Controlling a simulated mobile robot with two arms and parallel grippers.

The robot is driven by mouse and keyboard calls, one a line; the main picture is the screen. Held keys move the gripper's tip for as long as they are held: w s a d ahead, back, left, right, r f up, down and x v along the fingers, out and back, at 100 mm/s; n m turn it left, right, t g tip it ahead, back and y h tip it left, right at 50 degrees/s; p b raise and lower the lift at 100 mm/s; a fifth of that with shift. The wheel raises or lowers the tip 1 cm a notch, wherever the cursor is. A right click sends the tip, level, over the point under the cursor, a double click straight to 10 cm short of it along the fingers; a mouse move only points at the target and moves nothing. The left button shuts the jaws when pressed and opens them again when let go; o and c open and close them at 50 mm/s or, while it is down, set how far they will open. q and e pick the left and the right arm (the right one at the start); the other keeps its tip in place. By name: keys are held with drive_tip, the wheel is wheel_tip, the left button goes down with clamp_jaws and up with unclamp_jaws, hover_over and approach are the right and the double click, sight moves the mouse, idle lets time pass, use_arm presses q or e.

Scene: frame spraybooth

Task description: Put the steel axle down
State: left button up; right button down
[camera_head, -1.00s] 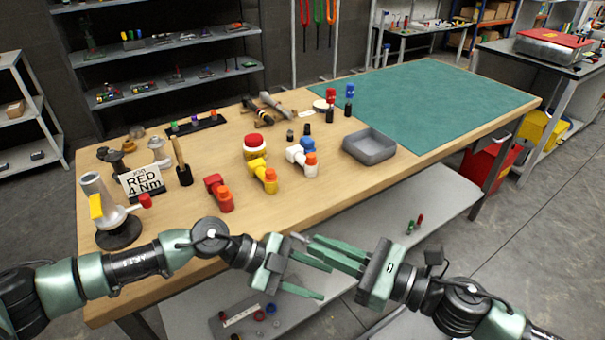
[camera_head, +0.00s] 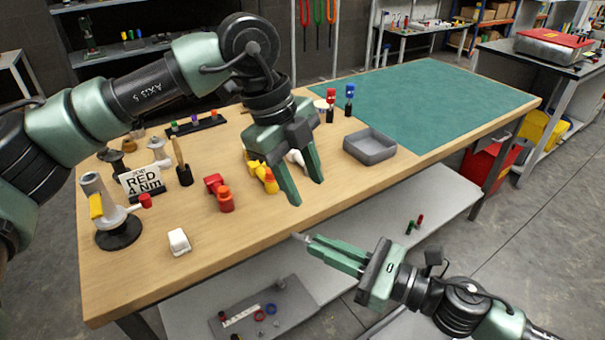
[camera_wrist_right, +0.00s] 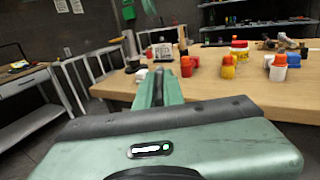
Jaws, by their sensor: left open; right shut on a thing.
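My right gripper (camera_head: 312,244) is shut on the steel axle (camera_head: 298,237), of which only a small grey end shows past the fingertips in the head view. It holds the axle in front of the bench's (camera_head: 215,258) front edge, over the lower shelf side. In the right wrist view the fingers are together and the axle is hard to make out. My left gripper (camera_head: 307,193) is open and empty, pointing down above the front part of the bench. It hides part of the yellow and white fittings behind it.
A grey tray (camera_head: 393,154) stands near a green mat (camera_head: 435,100), which is mostly clear. A red fitting (camera_head: 220,196), a white block (camera_head: 179,241) and a stand with a job sign (camera_head: 142,181) are on the left. The bench front is clear between block and left gripper.

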sight(302, 237)
use_arm(q)
wheel_tip(302, 237, up, 3)
drive_tip(key=s+n+y, duration=0.2)
drive_tip(key=s+y, duration=0.1)
wheel_tip(302, 237, down, 12)
drive_tip(key=shift+r, duration=0.1)
idle(0.3)
drive_tip(key=shift+w, duration=0.1)
clamp_jaws()
use_arm(e)
drive_tip(key=c, duration=1.5)
unclamp_jaws()
drive_tip(key=shift+o, duration=0.2)
